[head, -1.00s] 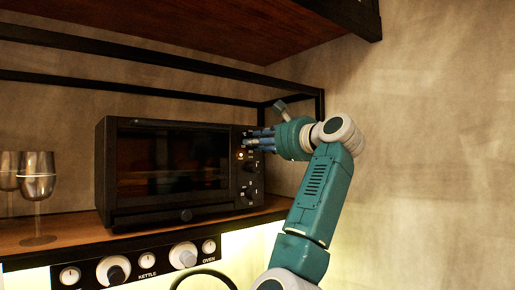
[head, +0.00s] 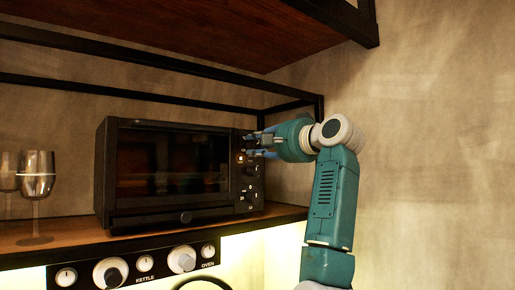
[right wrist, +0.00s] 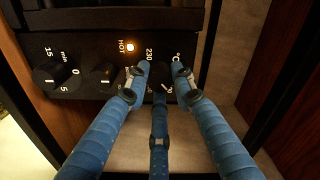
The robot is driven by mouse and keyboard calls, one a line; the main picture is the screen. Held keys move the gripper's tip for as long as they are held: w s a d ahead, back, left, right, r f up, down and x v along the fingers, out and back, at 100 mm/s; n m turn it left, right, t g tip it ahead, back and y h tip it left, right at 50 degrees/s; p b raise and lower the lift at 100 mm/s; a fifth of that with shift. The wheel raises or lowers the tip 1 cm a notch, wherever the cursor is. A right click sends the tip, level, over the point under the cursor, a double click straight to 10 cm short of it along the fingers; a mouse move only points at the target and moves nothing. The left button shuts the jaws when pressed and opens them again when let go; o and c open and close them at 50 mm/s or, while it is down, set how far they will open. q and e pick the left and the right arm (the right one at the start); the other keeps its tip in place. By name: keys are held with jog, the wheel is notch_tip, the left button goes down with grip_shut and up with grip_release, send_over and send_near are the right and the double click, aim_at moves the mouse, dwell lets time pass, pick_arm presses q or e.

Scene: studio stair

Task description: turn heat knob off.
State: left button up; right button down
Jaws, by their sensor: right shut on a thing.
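The black toaster oven (head: 168,215) stands on a wooden shelf, with its control panel on the right side. My right gripper (head: 256,146) is at the top of that panel. In the right wrist view my right gripper (right wrist: 160,86) has its blue fingers closed around the heat knob (right wrist: 160,74), beside the "230" and "°C" marks. The fingers cover much of this knob, so its pointer setting is hard to read. My left gripper is not in view.
A middle knob (right wrist: 103,75) and a minute timer knob (right wrist: 55,73) sit along the same panel. Wine glasses (head: 37,180) stand at the left. A lower panel with several white knobs (head: 182,259) runs below the shelf. An upper wooden shelf (head: 190,30) hangs above.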

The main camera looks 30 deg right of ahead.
jog(key=n, duration=0.4)
jog(key=shift+f+n, duration=0.15)
jog(key=shift+n, duration=0.15)
jog(key=shift+n+p, duration=0.4)
jog(key=shift+n, duration=2.2)
jog(key=c, duration=1.5)
grip_release()
jog(key=shift+o, duration=0.2)
jog(key=shift+s, duration=0.25)
jog(key=s+d, duration=0.1)
jog(key=s, duration=1)
jog(key=shift+s, duration=0.25)
